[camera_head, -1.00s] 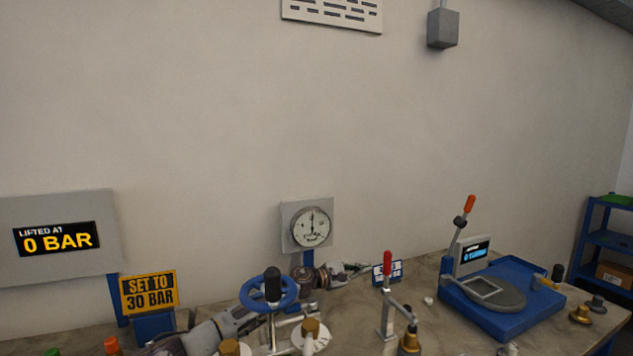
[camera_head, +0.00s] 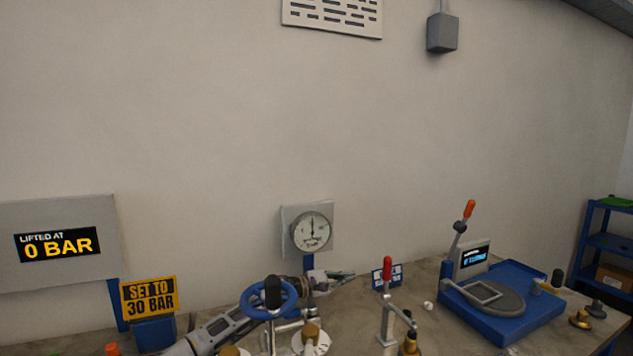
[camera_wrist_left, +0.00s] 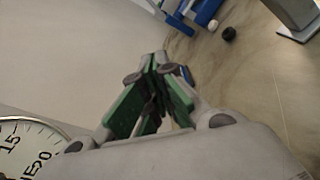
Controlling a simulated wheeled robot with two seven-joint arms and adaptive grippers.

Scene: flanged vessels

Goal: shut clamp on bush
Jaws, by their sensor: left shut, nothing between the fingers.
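The clamp (camera_head: 388,310) stands on the bench right of centre, its red handle pointing up and its arm reaching right. A brass bush (camera_head: 410,345) shows under the end of the clamp arm, cut by the lower picture edge. I cannot tell whether the arm touches it. My left gripper (camera_head: 346,276) is behind the blue handwheel and left of the clamp, apart from the red handle. In the left wrist view its green-padded fingers (camera_wrist_left: 155,62) are shut with nothing held. My right gripper is not in view.
A blue handwheel (camera_head: 268,298) stands in front of my left arm. A dial gauge (camera_head: 311,231) is behind it. A blue press base (camera_head: 525,318) with an orange-tipped lever (camera_head: 463,225) stands right. A small white piece (camera_head: 428,305) lies on bare bench between clamp and press.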

